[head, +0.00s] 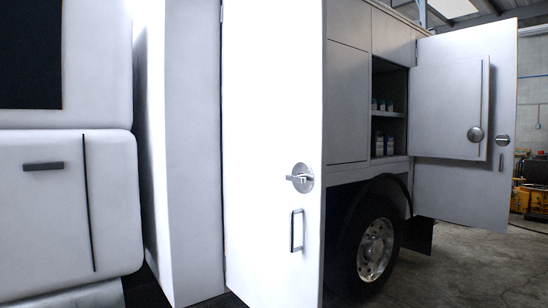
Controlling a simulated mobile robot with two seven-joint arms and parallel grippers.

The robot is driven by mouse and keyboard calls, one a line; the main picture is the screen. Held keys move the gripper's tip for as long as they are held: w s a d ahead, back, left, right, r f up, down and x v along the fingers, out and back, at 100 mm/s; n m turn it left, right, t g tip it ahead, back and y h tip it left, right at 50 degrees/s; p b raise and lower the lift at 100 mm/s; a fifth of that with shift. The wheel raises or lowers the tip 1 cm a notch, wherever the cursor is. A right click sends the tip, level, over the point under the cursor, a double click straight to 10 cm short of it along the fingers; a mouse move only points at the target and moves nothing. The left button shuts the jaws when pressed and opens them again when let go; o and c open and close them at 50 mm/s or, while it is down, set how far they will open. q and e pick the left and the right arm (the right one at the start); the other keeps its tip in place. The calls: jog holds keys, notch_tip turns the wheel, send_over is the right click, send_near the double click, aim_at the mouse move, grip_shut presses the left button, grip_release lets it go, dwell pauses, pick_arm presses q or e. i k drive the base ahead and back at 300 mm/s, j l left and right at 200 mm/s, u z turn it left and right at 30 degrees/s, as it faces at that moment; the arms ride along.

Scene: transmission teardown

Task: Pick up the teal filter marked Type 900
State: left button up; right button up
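No thing that I can make out as the teal filter marked Type 900 is clear in the head view. An open cabinet (390,135) in the side of a white truck holds several small containers on two shelves. The upper ones (381,104) have teal-looking parts, and the lower ones (385,146) are mostly white. They are far off and too small for any marking to be read. Neither of my grippers is in view.
A white door (273,220) with a lever handle (300,178) stands close in front. An open cabinet door (450,105) sticks out at the right. A truck wheel (375,248) is below the cabinet. Concrete floor (465,270) is free at the lower right, with yellow equipment (532,200) behind.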

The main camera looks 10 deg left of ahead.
aim_at(389, 104)
jog(key=i+l+z, duration=0.25)
jog(key=i+l, duration=0.15)
jog(key=i+l+z, duration=0.65)
jog(key=i+z, duration=0.2)
jog(key=i+l+z, duration=0.1)
jog(key=i+z, duration=0.3)
jog(key=i, duration=0.9)
jog(key=i+u, duration=0.2)
jog(key=i, duration=0.2)
jog(key=i+l+u, duration=0.25)
jog(key=i, duration=0.15)
jog(key=i+u, duration=0.2)
jog(key=i, duration=0.2)
jog(key=i+l+u, duration=0.25)
jog(key=u, duration=0.15)
jog(key=i+l+u, duration=0.6)
jog(key=l+u, duration=0.15)
jog(key=i+l+u, duration=0.2)
jog(key=l+u, duration=0.3)
jog(key=l, duration=0.25)
jog(key=i+l+u, duration=0.15)
jog(key=l, duration=0.2)
